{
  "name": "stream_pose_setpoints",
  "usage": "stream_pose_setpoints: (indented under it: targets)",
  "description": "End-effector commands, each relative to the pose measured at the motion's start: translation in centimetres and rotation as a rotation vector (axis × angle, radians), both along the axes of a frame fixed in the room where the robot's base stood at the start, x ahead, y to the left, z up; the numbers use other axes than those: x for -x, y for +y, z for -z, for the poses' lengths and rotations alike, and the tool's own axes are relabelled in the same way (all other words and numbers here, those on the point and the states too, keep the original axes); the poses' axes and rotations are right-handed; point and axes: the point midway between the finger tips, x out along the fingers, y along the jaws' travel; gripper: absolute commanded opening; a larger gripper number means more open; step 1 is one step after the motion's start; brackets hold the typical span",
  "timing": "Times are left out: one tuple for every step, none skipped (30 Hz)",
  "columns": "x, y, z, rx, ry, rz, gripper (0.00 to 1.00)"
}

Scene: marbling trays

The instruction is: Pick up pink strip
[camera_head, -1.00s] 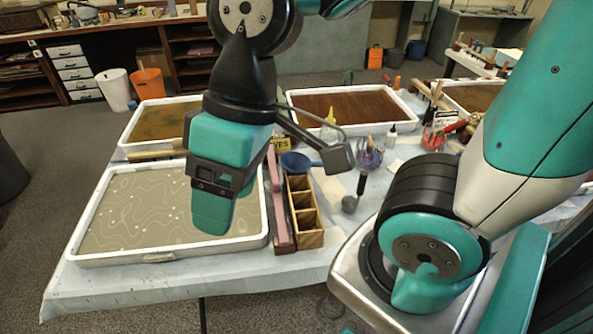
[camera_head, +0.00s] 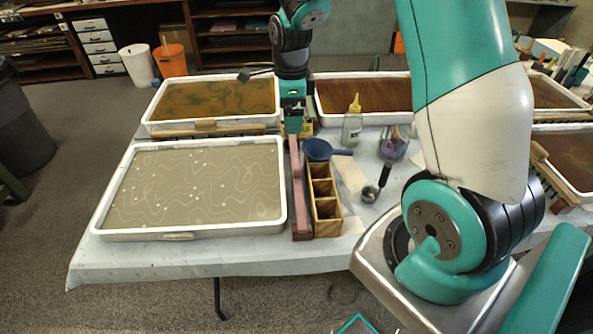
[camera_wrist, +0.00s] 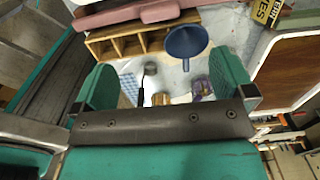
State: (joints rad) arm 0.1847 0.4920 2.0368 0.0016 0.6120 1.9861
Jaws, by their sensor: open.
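The pink strip (camera_head: 295,165) is a long, narrow bar lying lengthwise between the near grey tray (camera_head: 190,231) and a wooden compartment box (camera_head: 326,205). In the wrist view the pink strip (camera_wrist: 105,18) runs along the top edge, beyond the wooden box. There my gripper (camera_wrist: 165,82) is open, its teal fingers wide apart with nothing held between them. Its exact height above the table is hard to tell.
A blue funnel (camera_head: 317,149), a yellow-tipped bottle (camera_head: 352,128) and a metal ladle (camera_head: 370,193) stand right of the strip. Two brown trays lie behind, one at the back left (camera_head: 215,122). A wooden stick (camera_head: 205,131) lies between the left trays.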

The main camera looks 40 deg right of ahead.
Motion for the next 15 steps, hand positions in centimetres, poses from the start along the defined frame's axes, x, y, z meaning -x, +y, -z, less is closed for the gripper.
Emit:
stream_pose_setpoints:
  targets:
    - [0.2,0.0,1.1,-0.001,0.007,0.0,1.0]
    - [0.2,0.0,1.8,-0.001,0.007,-0.001,1.0]
    - [0.2,0.0,2.7,-0.002,0.008,-0.002,1.0]
    - [0.2,0.0,3.4,-0.001,0.007,-0.002,1.0]
    - [0.2,0.0,4.1,-0.002,0.008,-0.003,1.0]
    - [0.2,0.0,5.0,-0.002,0.008,-0.003,1.0]
    - [0.2,0.1,5.7,-0.002,0.008,-0.004,1.0]
    - [0.2,0.1,6.4,-0.002,0.007,-0.004,1.0]
    - [0.2,0.1,7.2,-0.002,0.007,-0.005,1.0]
    - [0.2,0.1,7.8,-0.002,0.006,-0.005,1.0]
    - [0.2,0.1,8.3,-0.002,0.006,-0.005,1.0]
    - [0.1,0.1,8.9,-0.002,0.005,-0.005,1.0]
    - [0.1,0.1,9.3,-0.001,0.004,-0.006,1.0]
    - [0.1,0.1,9.6,-0.002,0.003,-0.006,1.0]
    - [0.1,0.1,9.9,-0.002,0.002,-0.006,1.0]
